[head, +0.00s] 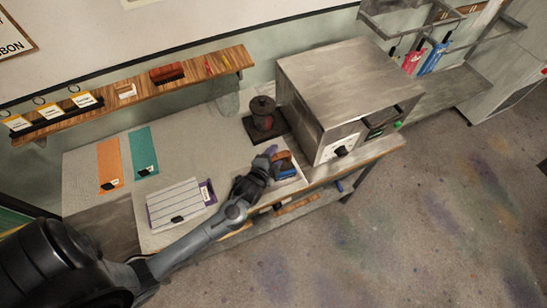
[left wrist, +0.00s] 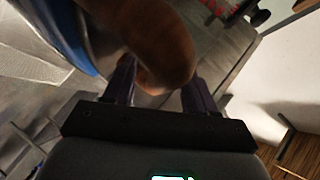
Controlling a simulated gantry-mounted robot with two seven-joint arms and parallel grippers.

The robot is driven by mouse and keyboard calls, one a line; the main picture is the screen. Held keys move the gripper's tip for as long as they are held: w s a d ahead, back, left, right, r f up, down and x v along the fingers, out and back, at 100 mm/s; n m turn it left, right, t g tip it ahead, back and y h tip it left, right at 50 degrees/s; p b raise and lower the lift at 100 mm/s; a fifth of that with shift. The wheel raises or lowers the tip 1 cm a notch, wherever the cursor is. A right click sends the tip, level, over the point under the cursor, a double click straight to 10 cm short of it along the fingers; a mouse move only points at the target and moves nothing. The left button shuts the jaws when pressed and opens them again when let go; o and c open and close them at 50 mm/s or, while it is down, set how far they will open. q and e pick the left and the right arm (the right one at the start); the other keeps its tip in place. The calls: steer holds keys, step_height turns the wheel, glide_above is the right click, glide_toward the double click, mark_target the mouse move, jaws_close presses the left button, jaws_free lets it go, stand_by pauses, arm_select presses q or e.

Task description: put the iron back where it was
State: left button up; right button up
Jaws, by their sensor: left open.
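The iron (head: 287,172) has a blue body and a brown handle. It is near the front edge of the table in the head view, left of the metal oven. My left gripper (head: 272,155) is right beside it, partly covering its left side. In the left wrist view the rounded brown handle (left wrist: 160,40) of the iron fills the space in front of and between the two dark fingers (left wrist: 158,85), and its blue side (left wrist: 75,35) shows at the left. The left gripper is open; whether a finger touches the handle I cannot tell. My right gripper is not in view.
A grey metal oven (head: 345,85) stands to the right on the table. A dark, round-topped press-like object (head: 264,118) stands behind the iron. A striped sheet (head: 176,203), a teal strip (head: 143,150) and an orange strip (head: 110,163) lie to the left. A wooden shelf (head: 200,72) runs along the wall.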

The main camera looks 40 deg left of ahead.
arm_select(q)
steer(key=shift+r, duration=0.1)
steer(key=shift+s+r, duration=0.1)
steer(key=shift+s, duration=0.05)
steer(key=s+d+r+n+g+h, duration=0.1)
steer(key=s+d+r+n+g, duration=0.1)
steer(key=s, duration=0.5)
steer(key=s+d+r+n+g+h, duration=0.1)
steer(key=s+d+r+n+g, duration=0.1)
steer(key=s, duration=0.6)
steer(key=s+d+r+n+g+h, duration=0.1)
steer(key=s+d+n+g, duration=0.3)
steer(key=s, duration=0.4)
steer(key=shift+s+d+r+g+h, duration=0.3)
steer(key=shift+d+r+g, duration=0.25)
steer(key=shift+g, duration=0.15)
